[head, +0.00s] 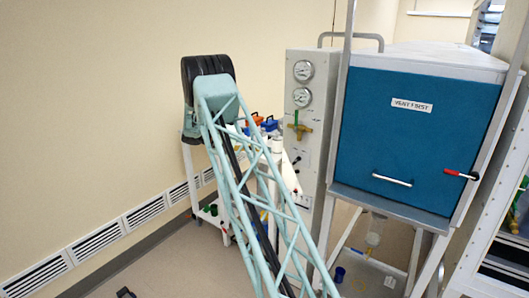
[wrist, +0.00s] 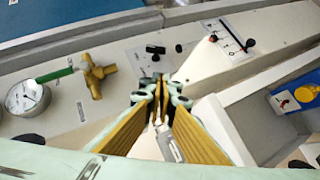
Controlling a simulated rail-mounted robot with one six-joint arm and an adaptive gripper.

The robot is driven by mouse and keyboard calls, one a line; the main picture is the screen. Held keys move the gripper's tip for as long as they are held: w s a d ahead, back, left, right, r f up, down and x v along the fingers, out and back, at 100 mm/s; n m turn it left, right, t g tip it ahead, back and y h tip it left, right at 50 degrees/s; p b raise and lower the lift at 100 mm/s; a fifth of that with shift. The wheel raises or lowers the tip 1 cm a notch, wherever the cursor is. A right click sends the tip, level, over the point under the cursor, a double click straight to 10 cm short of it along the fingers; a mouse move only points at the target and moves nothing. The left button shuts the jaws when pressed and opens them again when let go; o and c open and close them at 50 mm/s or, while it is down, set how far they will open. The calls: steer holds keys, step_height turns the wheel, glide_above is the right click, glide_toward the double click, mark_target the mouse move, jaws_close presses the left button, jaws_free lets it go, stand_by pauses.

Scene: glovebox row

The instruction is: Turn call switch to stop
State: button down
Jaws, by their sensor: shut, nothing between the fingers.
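The grey control panel (head: 302,130) stands upright left of the blue cabinet. In the wrist view a pale plate on it carries small black knobs (wrist: 155,49). Another white plate (wrist: 228,38) with printed marks and a black-ended lever lies to their right. The lettering is too small to read, so I cannot tell which control is the call switch or where it points. My gripper (wrist: 160,88) is shut and empty, its tips in front of the panel just below the knobs in the picture. I cannot tell whether it touches. In the head view I cannot make the gripper out clearly.
A brass valve (wrist: 95,75) with a green handle and a round gauge (wrist: 25,97) sit left of the gripper. A cart with orange and blue items (head: 270,124) stands behind my arm.

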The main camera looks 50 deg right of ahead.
mark_target(296, 161)
steer(key=shift+s+d+f+b, duration=0.35)
steer(key=shift+s+d+f, duration=0.45)
steer(key=shift+s+d, duration=0.4)
steer(key=shift+s+d+f+b, duration=0.3)
steer(key=shift+s+d+f, duration=0.6)
steer(key=shift+s, duration=0.45)
steer(key=shift+s+d+f+b, duration=0.35)
steer(key=shift+s+d+f, duration=0.35)
steer(key=shift+s+d, duration=0.5)
steer(key=shift+s+a, duration=0.1)
